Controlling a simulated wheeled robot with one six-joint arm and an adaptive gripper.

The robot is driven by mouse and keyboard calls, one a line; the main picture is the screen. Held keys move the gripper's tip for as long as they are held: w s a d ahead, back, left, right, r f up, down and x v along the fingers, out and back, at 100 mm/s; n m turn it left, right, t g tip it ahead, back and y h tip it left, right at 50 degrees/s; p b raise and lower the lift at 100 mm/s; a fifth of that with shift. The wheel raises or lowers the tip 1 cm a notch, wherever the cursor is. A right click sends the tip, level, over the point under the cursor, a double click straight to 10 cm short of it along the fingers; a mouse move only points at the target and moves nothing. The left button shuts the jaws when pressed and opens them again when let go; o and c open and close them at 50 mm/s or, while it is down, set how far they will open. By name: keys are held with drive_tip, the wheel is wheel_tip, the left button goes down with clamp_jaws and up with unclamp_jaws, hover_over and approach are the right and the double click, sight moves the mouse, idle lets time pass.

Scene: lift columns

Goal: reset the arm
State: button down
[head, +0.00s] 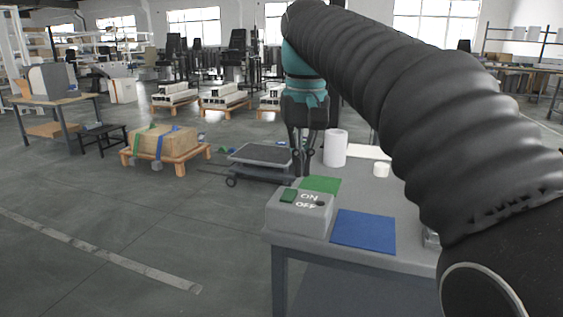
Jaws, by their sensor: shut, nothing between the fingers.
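My arm, in a black ribbed sleeve, arches from the lower right up to the top middle and hides part of the table's right side.
A cart (262,157) and a pallet with a box (165,143) stand behind.

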drive_tip(key=s+d+f+t, duration=0.1)
drive_tip(key=s+d+f, duration=0.3)
drive_tip(key=s+f, duration=0.2)
drive_tip(key=s+d+f+m+t, duration=0.1)
drive_tip(key=s+d+f, duration=0.3)
drive_tip(key=f, duration=0.5)
drive_tip(key=s+d+f+t, duration=0.2)
drive_tip(key=s+d+f, duration=0.1)
drive_tip(key=s+f, duration=0.4)
drive_tip(key=shift+s+d+f+m+t, duration=0.2)
drive_tip(key=shift+s+d+m+t, duration=0.2)
drive_tip(key=shift+s, duration=0.65)
